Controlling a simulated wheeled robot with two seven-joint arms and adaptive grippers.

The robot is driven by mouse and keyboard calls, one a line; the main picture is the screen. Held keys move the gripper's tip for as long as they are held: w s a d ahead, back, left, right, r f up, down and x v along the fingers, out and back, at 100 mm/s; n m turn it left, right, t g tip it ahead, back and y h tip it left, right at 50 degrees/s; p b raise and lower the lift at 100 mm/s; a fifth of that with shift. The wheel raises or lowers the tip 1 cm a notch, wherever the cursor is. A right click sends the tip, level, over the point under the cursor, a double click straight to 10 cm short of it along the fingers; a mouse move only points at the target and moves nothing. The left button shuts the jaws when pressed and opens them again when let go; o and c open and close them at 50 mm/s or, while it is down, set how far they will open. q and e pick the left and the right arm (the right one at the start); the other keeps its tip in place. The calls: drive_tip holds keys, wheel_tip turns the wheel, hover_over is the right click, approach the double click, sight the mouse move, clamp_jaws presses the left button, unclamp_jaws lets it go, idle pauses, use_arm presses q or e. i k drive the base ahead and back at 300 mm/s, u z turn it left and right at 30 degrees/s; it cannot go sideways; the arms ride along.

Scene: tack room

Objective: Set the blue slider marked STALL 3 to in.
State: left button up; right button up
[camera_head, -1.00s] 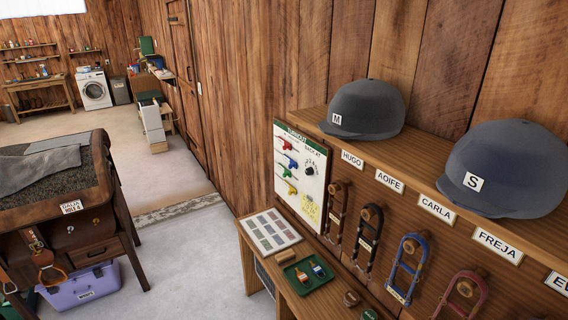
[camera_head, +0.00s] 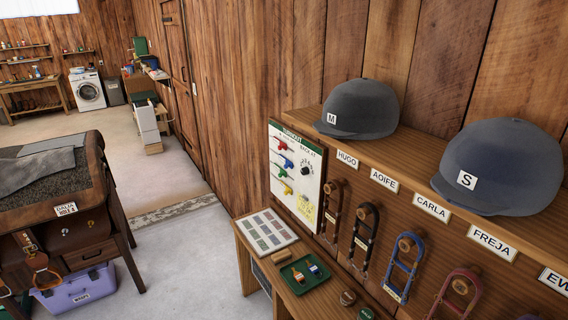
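A white board (camera_head: 297,178) hangs on the wooden wall at the left end of the helmet shelf. It carries several coloured sliders in a column on its left side. The blue slider (camera_head: 286,163) is below the red one (camera_head: 281,144) and above green and yellow ones. A black round dial (camera_head: 306,169) is to its right. The slider markings are too small to read, and I cannot tell which position the blue slider is in. Neither of my grippers shows in the head view.
A low wooden bench (camera_head: 240,239) under the board holds a framed sheet (camera_head: 266,233) and a green tray (camera_head: 306,273). Two dark helmets (camera_head: 358,110) sit on the shelf. Halters hang from pegs below it. Grey floor (camera_head: 180,255) is open between the bench and the saddle stand (camera_head: 116,205).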

sight(288, 163)
drive_tip(key=k, duration=1.05)
drive_tip(key=u, duration=0.85)
drive_tip(key=i, duration=0.35)
drive_tip(key=u, duration=0.6)
drive_tip(key=i, duration=1.65)
drive_tip(key=z, duration=0.35)
drive_tip(key=i, duration=1)
drive_tip(key=z, duration=0.85)
